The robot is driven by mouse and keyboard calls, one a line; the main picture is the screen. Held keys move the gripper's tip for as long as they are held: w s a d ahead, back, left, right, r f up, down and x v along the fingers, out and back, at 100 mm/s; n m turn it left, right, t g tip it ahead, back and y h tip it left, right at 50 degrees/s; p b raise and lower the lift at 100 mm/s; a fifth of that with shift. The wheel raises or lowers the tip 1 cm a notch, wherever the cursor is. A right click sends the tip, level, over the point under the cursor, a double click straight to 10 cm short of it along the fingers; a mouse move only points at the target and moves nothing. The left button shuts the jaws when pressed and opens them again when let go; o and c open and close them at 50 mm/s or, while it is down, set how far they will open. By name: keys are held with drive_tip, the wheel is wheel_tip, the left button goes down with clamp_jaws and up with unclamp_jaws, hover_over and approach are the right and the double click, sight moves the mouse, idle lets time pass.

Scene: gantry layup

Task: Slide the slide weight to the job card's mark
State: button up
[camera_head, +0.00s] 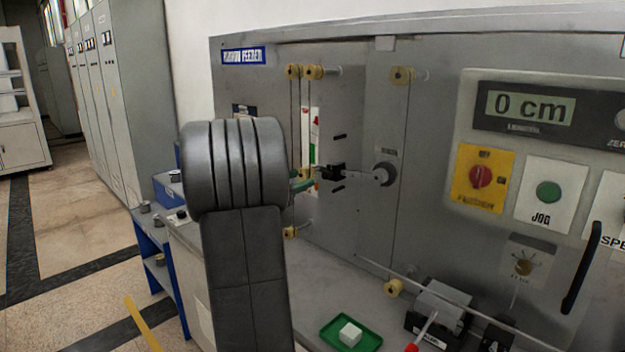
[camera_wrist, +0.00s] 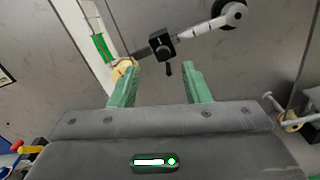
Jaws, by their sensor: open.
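The slide weight appears to be the black block (camera_wrist: 162,45) on a pale lever arm (camera_wrist: 200,28), with a small dark knob below it. In the head view the black block (camera_head: 333,172) sits left of the lever's round pivot (camera_head: 384,173). My gripper (camera_wrist: 160,82) has two green fingers spread apart, with nothing between them. The block lies just beyond the fingertips, roughly centred between them, apart from both. In the head view my arm hides most of the gripper. I cannot make out a job card or its mark.
The grey feeder panel (camera_head: 345,115) carries yellow rollers and a display (camera_head: 530,106) reading 0 cm. Below are a red rotary switch (camera_head: 481,176) and a green jog button (camera_head: 549,193). A green tray (camera_head: 333,336) with a white block (camera_head: 350,334) lies on the bench. A yellow roller (camera_wrist: 124,68) is near the left finger.

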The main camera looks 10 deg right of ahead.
sight(332, 168)
drive_tip(key=shift+v, duration=1.25)
drive_tip(key=shift+w+d, duration=0.1)
drive_tip(key=shift+d, duration=0.05)
drive_tip(key=p+x, duration=0.2)
drive_tip(key=x, duration=1.1)
drive_tip(key=shift+w+d+p, duration=0.2)
drive_tip(key=shift+w+p, duration=0.05)
drive_tip(key=shift+p, duration=0.05)
drive_tip(key=shift+s, duration=0.15)
